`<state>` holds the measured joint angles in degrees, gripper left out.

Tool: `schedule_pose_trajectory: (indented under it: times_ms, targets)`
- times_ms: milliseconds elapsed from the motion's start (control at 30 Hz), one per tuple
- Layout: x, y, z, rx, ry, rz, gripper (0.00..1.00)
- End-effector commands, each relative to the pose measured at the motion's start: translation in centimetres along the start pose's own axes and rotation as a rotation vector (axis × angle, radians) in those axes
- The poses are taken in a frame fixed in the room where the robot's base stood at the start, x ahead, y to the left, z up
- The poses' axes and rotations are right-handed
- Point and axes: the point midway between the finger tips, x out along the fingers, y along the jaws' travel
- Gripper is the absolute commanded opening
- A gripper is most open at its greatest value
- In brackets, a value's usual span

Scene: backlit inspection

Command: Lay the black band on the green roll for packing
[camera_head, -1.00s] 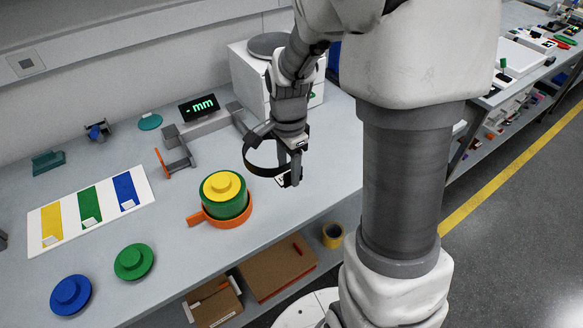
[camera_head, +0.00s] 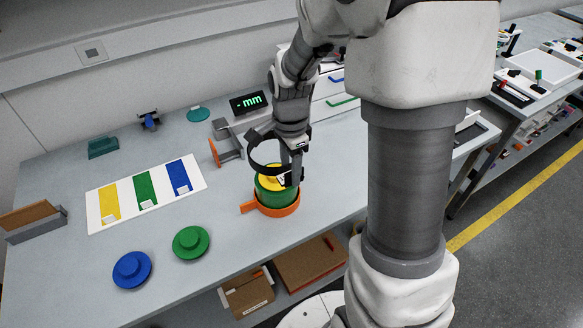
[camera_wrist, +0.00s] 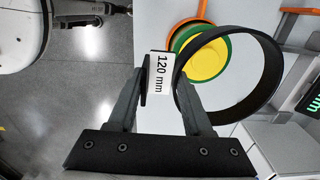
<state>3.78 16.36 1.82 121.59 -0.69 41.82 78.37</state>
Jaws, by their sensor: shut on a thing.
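The black band (camera_head: 252,146) is an open upright-walled loop with a white "120 mm" tag (camera_wrist: 160,73). My gripper (camera_head: 292,176) is shut on the band at the tag; the loop stretches right from the fingers in the wrist view (camera_wrist: 271,78). The green roll (camera_head: 267,196) stands upright with a yellow knobbed top (camera_head: 270,183), in a shallow orange holder (camera_head: 280,211) with a handle. In the head view the band appears above and behind the roll's top, overlapping it. In the wrist view the yellow top (camera_wrist: 203,64) shows partly through the loop. I cannot tell whether they touch.
A blue knobbed disc (camera_head: 132,270) and a green one (camera_head: 191,242) lie at the front. A white board (camera_head: 128,212) with coloured strips is at the left. A grey-and-orange fixture (camera_head: 226,146) and a "mm" display (camera_head: 248,103) stand behind the roll.

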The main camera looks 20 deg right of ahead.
Motion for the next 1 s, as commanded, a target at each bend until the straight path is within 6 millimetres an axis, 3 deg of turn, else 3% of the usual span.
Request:
schedule_pose_trajectory:
  times_ms: [500, 1000]
  targets:
    - [0.2, 0.0, 0.1, 0.0, 0.0, -0.003, 0.1]
    - [4.9, 0.0, 0.0, 0.001, 0.0, -0.002, 0.1]
